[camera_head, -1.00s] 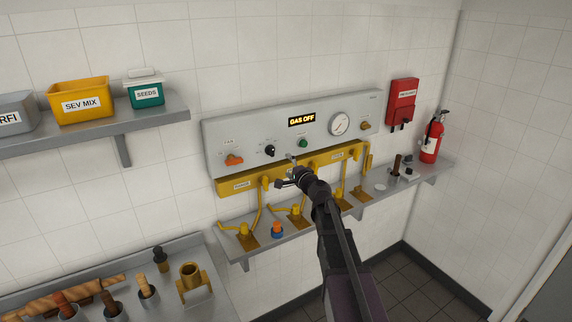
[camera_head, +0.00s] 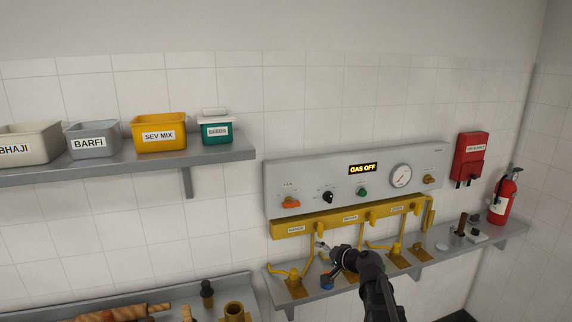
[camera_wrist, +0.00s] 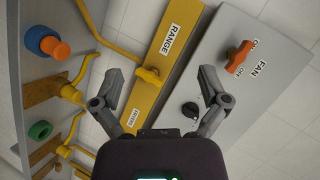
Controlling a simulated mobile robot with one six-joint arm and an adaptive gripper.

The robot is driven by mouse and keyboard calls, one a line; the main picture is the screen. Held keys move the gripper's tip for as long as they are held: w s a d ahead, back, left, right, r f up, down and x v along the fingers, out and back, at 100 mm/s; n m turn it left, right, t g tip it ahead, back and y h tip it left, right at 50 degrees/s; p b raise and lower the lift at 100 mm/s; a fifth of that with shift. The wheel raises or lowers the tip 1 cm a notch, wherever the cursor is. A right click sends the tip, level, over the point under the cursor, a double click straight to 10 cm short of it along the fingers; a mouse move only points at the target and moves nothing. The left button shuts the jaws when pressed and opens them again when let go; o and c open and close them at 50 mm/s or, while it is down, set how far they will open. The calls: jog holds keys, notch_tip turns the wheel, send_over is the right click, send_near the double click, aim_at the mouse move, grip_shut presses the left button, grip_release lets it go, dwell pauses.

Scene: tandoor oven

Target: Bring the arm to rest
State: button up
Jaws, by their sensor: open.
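My gripper (camera_head: 328,250) is in front of the wall panel, by the yellow gas manifold and the lower shelf. In the wrist view my gripper (camera_wrist: 160,92) has its two fingers spread apart with nothing between them. The yellow manifold (camera_wrist: 168,55) with its RANGE label lies behind the gap, and the grey control panel (camera_wrist: 240,85) is to the right. The panel (camera_head: 320,180) reads GAS OFF in the head view. My arm hides part of the lower shelf.
The lower shelf (camera_head: 445,255) carries yellow valve fittings (camera_head: 295,282) and small items. A fire extinguisher (camera_head: 503,198) stands at its right end. The upper shelf (camera_head: 130,165) holds several labelled bins. A counter with a rolling pin (camera_head: 110,313) is at the lower left.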

jog(key=s+a+f+n+g+h+b, duration=0.15)
jog(key=s+f+n+g+h, duration=0.35)
jog(key=s+f, duration=0.65)
jog(key=s+d+f+g+h+b, duration=0.1)
jog(key=s+d+f+g, duration=0.1)
jog(key=s, duration=0.4)
jog(key=s+d+f+n+g+h, duration=0.1)
jog(key=s+d+g+h, duration=0.1)
jog(key=s, duration=0.5)
jog(key=shift+s+d+f+g+b, duration=0.25)
jog(key=shift+d+f+g+b, duration=0.15)
jog(key=shift+d+g, duration=0.65)
jog(key=shift+d, duration=0.1)
dwell(1.5)
